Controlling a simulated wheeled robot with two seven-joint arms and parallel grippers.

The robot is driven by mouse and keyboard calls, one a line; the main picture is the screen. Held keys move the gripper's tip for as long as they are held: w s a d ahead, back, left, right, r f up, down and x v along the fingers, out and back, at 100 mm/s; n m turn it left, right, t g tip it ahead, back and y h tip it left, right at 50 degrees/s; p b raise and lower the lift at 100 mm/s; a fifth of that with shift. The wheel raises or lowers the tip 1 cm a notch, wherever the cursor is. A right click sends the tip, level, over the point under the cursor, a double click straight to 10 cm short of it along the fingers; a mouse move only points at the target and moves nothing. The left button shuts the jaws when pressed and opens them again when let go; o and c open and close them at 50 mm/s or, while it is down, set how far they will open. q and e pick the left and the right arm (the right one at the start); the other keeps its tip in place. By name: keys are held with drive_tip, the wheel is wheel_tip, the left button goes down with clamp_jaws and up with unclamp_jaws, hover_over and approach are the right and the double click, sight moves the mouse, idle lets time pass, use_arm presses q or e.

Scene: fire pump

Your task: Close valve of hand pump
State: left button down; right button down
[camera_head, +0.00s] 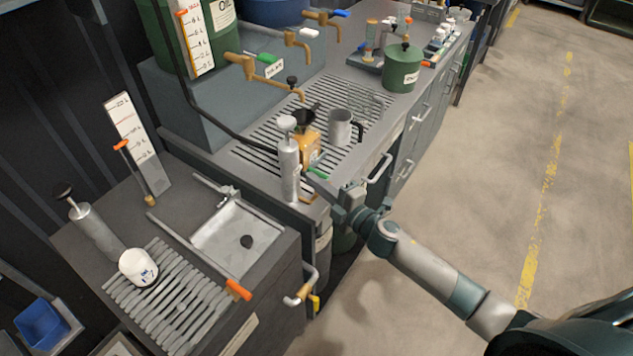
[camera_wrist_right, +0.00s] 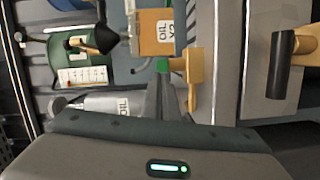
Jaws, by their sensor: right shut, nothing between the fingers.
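The silver hand pump (camera_head: 289,170), a tall cylinder with a pale knob on top, stands at the front end of the slatted counter. Beside it is an orange OIL X2 container (camera_head: 309,147), which also shows in the wrist view (camera_wrist_right: 157,30). A green handle (camera_head: 318,173) sits low by the pump; in the wrist view a green piece (camera_wrist_right: 162,65) lies next to a brass part (camera_wrist_right: 194,78). My right gripper (camera_head: 316,181) is shut and empty, its tips close to the green piece. I cannot tell whether they touch. My left gripper is out of view.
A grey mug (camera_head: 341,128) and a green can (camera_head: 403,69) stand farther back. The floor at right is clear.

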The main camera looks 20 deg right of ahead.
drive_tip(key=shift+w+a+m+t+h, duration=0.15)
drive_tip(key=shift+m+t+h, duration=0.15)
drive_tip(key=shift+m+h, duration=0.45)
drive_tip(key=shift+h, duration=0.35)
drive_tip(key=shift+w+a+m+t+h+b, duration=0.1)
drive_tip(key=shift+w+m+t+h+b, duration=0.15)
drive_tip(key=shift+m+h, duration=0.5)
drive_tip(key=shift+a+m+t+h+b, duration=0.15)
drive_tip(key=shift+m+h+b, duration=0.25)
drive_tip(key=shift+h, duration=0.55)
drive_tip(key=shift+w+d+m+h, duration=0.2)
drive_tip(key=shift+m+h, duration=0.1)
drive_tip(key=shift+h, duration=0.1)
drive_tip(key=shift+w, duration=0.15)
